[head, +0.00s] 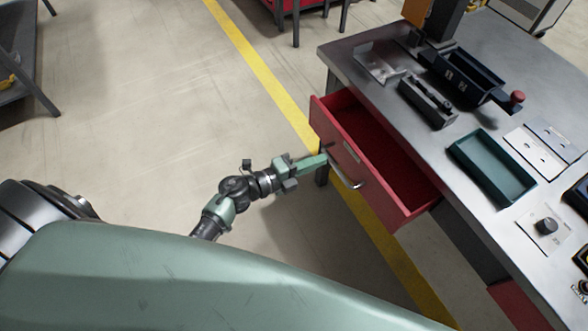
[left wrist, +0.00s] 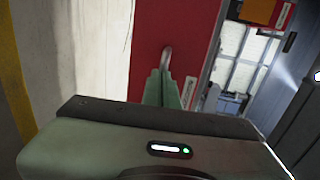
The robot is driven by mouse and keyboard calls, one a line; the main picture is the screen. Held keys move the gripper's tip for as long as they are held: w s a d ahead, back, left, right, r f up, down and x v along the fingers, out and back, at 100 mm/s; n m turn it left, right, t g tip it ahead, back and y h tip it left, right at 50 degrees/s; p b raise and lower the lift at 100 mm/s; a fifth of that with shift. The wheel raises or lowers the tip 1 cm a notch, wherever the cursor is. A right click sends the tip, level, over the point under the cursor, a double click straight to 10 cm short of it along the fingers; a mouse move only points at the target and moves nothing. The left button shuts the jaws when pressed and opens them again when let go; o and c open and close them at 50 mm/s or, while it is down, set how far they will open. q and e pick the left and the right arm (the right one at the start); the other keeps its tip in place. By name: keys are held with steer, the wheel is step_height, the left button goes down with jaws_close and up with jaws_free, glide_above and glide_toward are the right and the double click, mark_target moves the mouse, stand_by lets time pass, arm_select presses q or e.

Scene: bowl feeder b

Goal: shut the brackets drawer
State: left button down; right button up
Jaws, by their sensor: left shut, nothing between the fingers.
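The red brackets drawer (head: 388,182) stands open under the grey workbench in the head view, and its inside looks empty. Its front carries a label and a curved metal handle (head: 343,172). My left gripper (head: 324,160) is shut and empty, with its green fingertips at the drawer front beside the upper end of the handle. In the left wrist view the fingers (left wrist: 162,90) point at the red drawer front (left wrist: 160,40), close to the handle (left wrist: 167,56). I cannot tell whether they touch it. My right gripper is not in view.
On the workbench (head: 470,150) are a green tray (head: 492,166), a dark bin (head: 468,75), a black fixture (head: 427,100) and a control knob (head: 546,226). The floor left of the drawer is clear, with a yellow line (head: 258,68) running under the bench.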

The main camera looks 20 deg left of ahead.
arm_select(q)
steer(key=x, duration=0.4)
steer(key=r+x, duration=0.1)
steer(key=x, duration=0.3)
steer(key=b+x, duration=0.1)
steer(key=x, duration=0.3)
steer(key=shift+r, duration=0.2)
steer(key=shift+w+d+r, duration=0.1)
steer(key=shift+d+r, duration=0.05)
steer(key=shift+r, duration=0.1)
